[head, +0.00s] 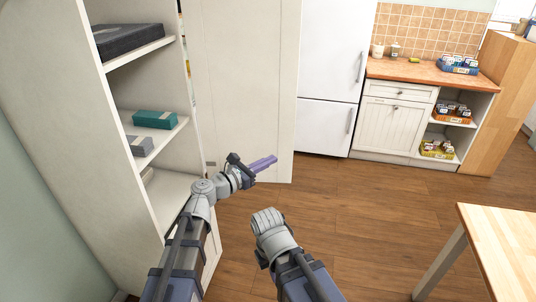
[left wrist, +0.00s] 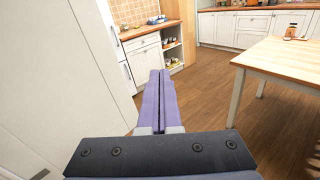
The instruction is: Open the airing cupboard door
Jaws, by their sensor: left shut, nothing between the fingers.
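A tall cream door panel (head: 245,75) stands upright behind my left gripper in the head view. A narrow gap with coloured items shows along its left edge, beside the open shelves. I take the panel for the airing cupboard door; its handle does not show. It also fills the left side of the left wrist view (left wrist: 60,70). My left gripper (head: 274,160) is in front of the panel's lower part, its purple fingers pointing right. The fingers are together and empty in the left wrist view (left wrist: 160,73). I cannot tell whether they touch the panel. My right gripper's fingers do not show.
An open shelf unit (head: 117,123) stands at left with boxes on it. A white fridge (head: 330,60) and a counter (head: 430,74) stand behind. A wooden table (head: 505,232) is at right. The wooden floor (head: 360,205) between is clear.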

